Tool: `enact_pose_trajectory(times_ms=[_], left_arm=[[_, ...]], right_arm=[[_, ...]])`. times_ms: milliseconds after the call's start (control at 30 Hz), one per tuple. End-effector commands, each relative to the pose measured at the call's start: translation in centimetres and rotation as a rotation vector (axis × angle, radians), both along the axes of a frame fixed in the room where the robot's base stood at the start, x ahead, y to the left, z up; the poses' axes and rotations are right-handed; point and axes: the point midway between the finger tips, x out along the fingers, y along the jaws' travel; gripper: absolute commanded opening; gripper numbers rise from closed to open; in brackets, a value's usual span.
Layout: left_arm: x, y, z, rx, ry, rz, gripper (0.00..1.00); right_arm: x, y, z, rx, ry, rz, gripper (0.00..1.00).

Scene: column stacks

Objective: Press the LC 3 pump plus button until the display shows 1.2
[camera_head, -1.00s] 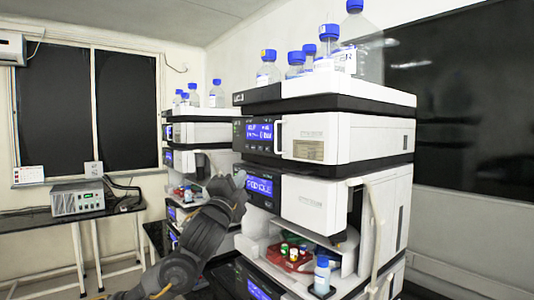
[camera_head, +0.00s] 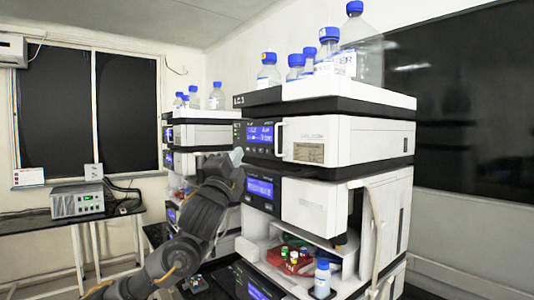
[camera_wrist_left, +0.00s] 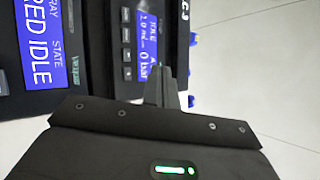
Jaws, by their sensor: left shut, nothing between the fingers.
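The LC 3 pump is the top module of the near stack, with a lit blue display (camera_head: 260,133) on its dark front panel. In the left wrist view the pump's display (camera_wrist_left: 147,48) appears turned sideways and seems to read 1.0 mL and 0 bar. Small buttons (camera_wrist_left: 127,38) line the panel beside it; I cannot tell which is plus. My left gripper (camera_head: 238,155) is shut and empty, near the left edge of the pump's front, at its lower part. In the wrist view its fingertips (camera_wrist_left: 160,72) overlap the panel's edge; contact cannot be told. My right gripper is not in view.
Below the pump is another module with a blue display (camera_head: 260,187). Bottles with blue caps (camera_head: 329,45) stand on top. An open bay below holds a red tray (camera_head: 287,266) and vials. A second stack (camera_head: 205,128) stands behind to the left.

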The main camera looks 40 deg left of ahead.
Motion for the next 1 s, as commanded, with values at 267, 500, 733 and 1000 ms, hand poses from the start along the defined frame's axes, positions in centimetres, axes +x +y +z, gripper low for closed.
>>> enact_pose_trajectory(times_ms=[267, 500, 733, 1000], left_arm=[[3.6, -1.2, 0.0, -0.001, -0.001, -0.002, 0.00], [5.5, -1.7, 0.0, 0.000, -0.001, -0.001, 0.00], [6.0, -1.9, 0.0, 0.001, 0.000, -0.001, 0.00], [6.0, -1.9, 0.0, 0.001, 0.000, -0.001, 0.00]], right_arm=[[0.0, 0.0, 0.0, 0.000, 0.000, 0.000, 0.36], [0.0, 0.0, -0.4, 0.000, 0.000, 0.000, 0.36], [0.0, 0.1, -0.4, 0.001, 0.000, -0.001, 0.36], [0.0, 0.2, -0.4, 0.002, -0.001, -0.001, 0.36]])
